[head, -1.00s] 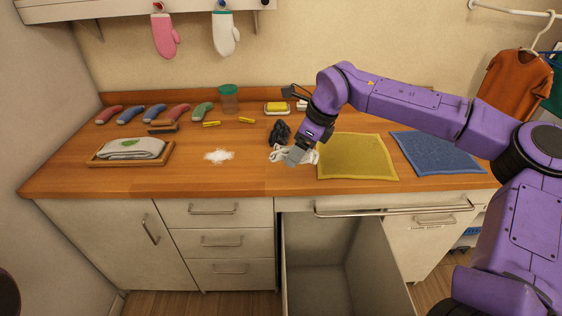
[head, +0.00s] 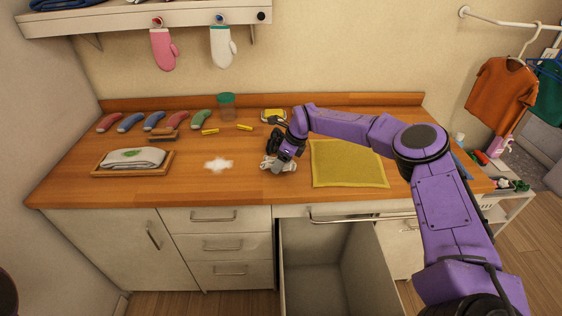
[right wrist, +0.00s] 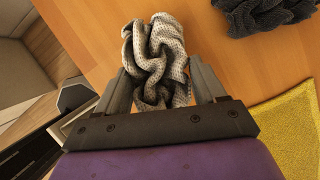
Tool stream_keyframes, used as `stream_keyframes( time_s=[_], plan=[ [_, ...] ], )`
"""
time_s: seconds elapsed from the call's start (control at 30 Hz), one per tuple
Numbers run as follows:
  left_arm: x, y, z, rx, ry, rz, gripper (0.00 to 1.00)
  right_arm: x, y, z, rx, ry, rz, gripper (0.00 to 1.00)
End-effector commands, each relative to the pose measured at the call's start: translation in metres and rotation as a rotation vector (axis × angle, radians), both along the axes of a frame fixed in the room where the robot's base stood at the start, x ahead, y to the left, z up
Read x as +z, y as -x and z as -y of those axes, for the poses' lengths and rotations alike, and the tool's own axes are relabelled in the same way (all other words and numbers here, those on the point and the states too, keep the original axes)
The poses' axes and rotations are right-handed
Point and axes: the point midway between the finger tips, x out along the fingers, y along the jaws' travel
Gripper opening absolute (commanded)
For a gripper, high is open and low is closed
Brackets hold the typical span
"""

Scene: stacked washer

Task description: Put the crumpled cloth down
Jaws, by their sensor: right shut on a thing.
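The crumpled cloth (head: 267,163) is light grey-white and sits at my right gripper (head: 277,165), over the wooden counter (head: 240,187). In the right wrist view the cloth (right wrist: 157,50) is bunched, with knitted folds, between the two fingers of my right gripper (right wrist: 160,80), which is shut on it. It is at or just above the counter; I cannot tell whether it touches. My left gripper is not in view.
A dark crumpled cloth (head: 273,142) lies just behind. A yellow mat (head: 348,165) is to the right, a white powder patch (head: 219,165) to the left. A tray (head: 130,172) with a folded cloth stands farther left. An open bin drawer (head: 315,265) is below the counter edge.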

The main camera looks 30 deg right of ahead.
Motion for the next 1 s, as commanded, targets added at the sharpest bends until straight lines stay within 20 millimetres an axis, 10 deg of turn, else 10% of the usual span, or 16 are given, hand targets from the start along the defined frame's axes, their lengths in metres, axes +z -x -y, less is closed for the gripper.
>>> stream_keyframes(
  time_s=[0.5,0.53,0.6,1.0],
  plan=[
    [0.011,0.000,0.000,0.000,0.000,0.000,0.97,-0.024,0.001,0.000,0.000,0.000,-0.001,0.42],
    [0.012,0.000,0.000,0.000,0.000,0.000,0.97,-0.023,0.001,0.000,0.000,0.000,-0.001,0.73],
    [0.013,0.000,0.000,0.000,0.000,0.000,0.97,-0.022,0.001,0.000,0.000,0.000,-0.001,0.95],
    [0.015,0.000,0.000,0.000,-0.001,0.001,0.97,-0.014,0.002,0.002,0.000,0.000,0.000,0.95]
  ],
)
